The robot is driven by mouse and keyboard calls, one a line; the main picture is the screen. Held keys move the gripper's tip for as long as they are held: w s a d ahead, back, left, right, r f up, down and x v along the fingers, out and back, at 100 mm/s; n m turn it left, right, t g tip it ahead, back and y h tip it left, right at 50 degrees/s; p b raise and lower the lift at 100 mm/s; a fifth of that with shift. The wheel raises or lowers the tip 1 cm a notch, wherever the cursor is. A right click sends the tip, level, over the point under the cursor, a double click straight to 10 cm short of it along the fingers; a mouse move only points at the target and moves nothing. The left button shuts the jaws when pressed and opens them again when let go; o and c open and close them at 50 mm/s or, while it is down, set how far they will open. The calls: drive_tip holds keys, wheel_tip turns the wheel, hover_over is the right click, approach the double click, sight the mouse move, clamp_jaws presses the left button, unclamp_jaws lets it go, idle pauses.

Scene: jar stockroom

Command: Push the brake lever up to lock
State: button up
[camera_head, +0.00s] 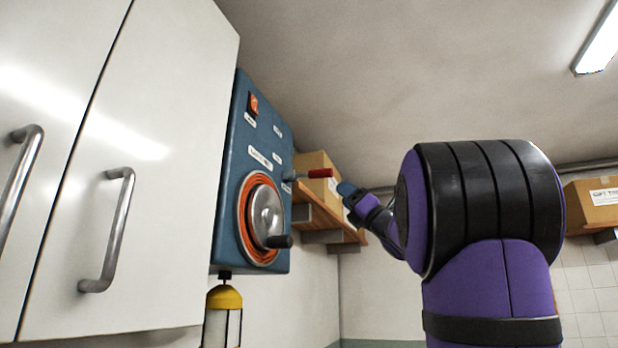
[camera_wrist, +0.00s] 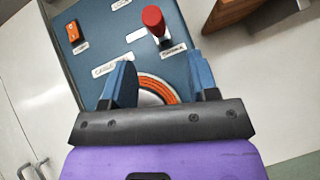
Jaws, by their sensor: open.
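The brake lever (camera_head: 318,173) has a red grip and sticks out from the right side of a blue wall box (camera_head: 231,158). In the wrist view the red grip of the lever (camera_wrist: 153,18) points toward the camera, near the top middle, beyond the fingers. My gripper (camera_head: 347,189) is to the right of the lever's tip and slightly below it, apart from it. In the wrist view my gripper (camera_wrist: 160,80) has its two blue fingers spread with nothing between them. The small labels on the box are too blurred to read fully.
The box has an orange-rimmed reel with a crank knob (camera_head: 279,241) and an orange switch (camera_head: 253,104). A yellow-capped lantern (camera_head: 224,298) hangs below. White cabinet doors (camera_head: 150,190) with bar handles are at left. A wooden shelf (camera_head: 318,217) with a carton is behind.

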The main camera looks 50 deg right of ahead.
sight(321, 173)
drive_tip(key=w+r, duration=0.2)
drive_tip(key=w+a+r+n+y, duration=0.1)
drive_tip(key=w+r, duration=0.2)
drive_tip(key=w+r+n, duration=0.1)
drive_tip(key=w+r, duration=0.1)
drive_tip(key=shift+w+a+r+y, duration=0.25)
drive_tip(key=shift+a+r+y, duration=0.15)
drive_tip(key=shift+n, duration=0.3)
clamp_jaws()
